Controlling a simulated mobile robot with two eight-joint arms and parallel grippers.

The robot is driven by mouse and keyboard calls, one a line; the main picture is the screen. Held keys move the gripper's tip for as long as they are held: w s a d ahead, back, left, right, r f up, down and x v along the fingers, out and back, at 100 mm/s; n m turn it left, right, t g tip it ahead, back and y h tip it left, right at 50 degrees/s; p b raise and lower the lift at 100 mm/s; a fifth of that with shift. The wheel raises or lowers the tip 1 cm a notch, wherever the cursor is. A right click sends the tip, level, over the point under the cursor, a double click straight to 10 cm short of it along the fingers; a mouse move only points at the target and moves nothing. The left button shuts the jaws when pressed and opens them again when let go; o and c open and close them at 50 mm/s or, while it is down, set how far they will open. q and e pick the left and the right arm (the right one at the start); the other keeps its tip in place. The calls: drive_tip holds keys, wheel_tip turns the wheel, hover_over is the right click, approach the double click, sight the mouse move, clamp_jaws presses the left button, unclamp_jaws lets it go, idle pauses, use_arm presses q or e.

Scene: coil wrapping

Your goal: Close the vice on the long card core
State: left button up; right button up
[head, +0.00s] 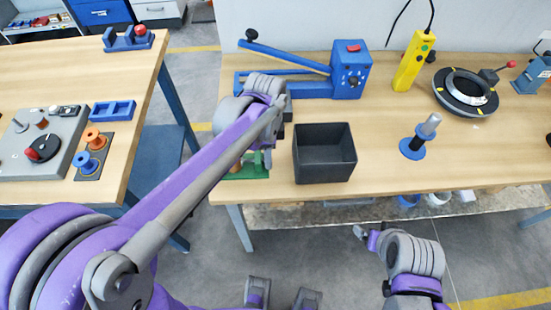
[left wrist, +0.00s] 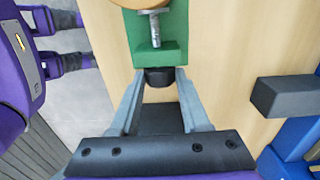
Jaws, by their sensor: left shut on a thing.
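A green vice (head: 250,171) stands at the front left of the right-hand bench, partly hidden by my left arm. In the left wrist view the green vice (left wrist: 172,28) shows a metal screw (left wrist: 155,28) and a black knob (left wrist: 159,78) at its near end. A tan round piece (left wrist: 140,3), maybe the card core, is cut off by the top edge. My left gripper (left wrist: 160,80) has its fingertips on either side of the knob, shut on it. In the head view the left fingers are hidden. My right gripper (head: 366,236) is low in front of the bench, its jaws unclear.
A black open bin (head: 325,176) stands right of the vice. A blue lever device (head: 349,74) is behind it. A yellow tool (head: 411,62), a blue-flanged spindle (head: 412,150) and a black ring (head: 467,107) are farther right. The bench front between bin and spindle is clear.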

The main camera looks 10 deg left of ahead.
use_arm(q)
drive_tip(key=shift+w, duration=0.1)
drive_tip(key=shift+w+a+f+g+h+b, duration=0.1)
drive_tip(key=shift+w+g+h+b, duration=0.15)
drive_tip(key=shift+g, duration=0.3)
drive_tip(key=shift+w+f+g+h+b, duration=0.1)
drive_tip(key=shift+g+b, duration=0.2)
drive_tip(key=shift+g, duration=0.25)
drive_tip(key=shift+r+g, duration=0.1)
drive_tip(key=shift+g, duration=0.5)
drive_tip(key=o, duration=0.8)
